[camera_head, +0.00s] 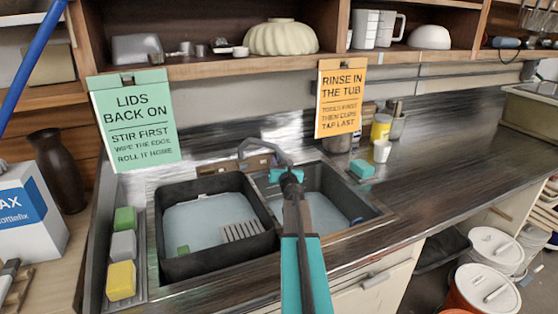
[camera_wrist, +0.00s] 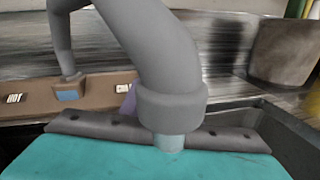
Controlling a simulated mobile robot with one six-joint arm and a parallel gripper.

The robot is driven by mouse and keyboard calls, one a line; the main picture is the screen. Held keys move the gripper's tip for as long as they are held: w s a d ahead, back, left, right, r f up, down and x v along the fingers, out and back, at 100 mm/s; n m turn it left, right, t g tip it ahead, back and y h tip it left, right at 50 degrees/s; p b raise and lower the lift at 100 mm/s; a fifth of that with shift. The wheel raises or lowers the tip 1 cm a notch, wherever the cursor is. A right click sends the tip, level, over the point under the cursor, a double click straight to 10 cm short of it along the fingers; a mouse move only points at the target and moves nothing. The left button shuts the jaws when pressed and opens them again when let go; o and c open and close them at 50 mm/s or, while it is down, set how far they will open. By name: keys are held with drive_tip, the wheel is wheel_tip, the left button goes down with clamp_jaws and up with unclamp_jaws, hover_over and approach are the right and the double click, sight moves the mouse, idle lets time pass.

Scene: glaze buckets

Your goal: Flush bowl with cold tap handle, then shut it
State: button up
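The grey arched tap (camera_head: 265,147) stands behind the sink; its thick spout (camera_wrist: 160,50) fills the middle of the wrist view. A pale blue piece shows under the spout's end; I cannot tell if it is water. Behind it is a brown panel (camera_wrist: 30,103) with a HOT label at left, a second small label and a partly hidden purple piece (camera_wrist: 128,100). I cannot make out the cold handle for sure. The right sink bowl (camera_head: 325,200) holds pale water. My teal gripper (camera_head: 288,176) is at the tap, over the bowl; its fingertips are not clear.
A black tub (camera_head: 215,265) with water and a grate sits left of the bowl. Sponges (camera_head: 122,280) line the left ledge. A teal sponge (camera_head: 362,169) and white cup (camera_head: 382,151) stand at right. An orange sign (camera_head: 340,98) hangs above. The right counter is largely clear.

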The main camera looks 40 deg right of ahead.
drive_tip(key=shift+w+d, duration=0.1)
drive_tip(key=shift+w, duration=0.05)
clamp_jaws()
drive_tip(key=shift+r, duration=0.1)
drive_tip(key=shift+d+r+n+t+y+p, duration=0.1)
drive_tip(key=shift+d+n+t+y+p, duration=0.1)
drive_tip(key=shift+n+t+y+p, duration=0.4)
drive_tip(key=shift+d+n+t+y+p, duration=0.1)
drive_tip(key=shift+n+t+y+p, duration=0.3)
drive_tip(key=shift+n+y, duration=0.8)
drive_tip(key=shift+n, duration=0.3)
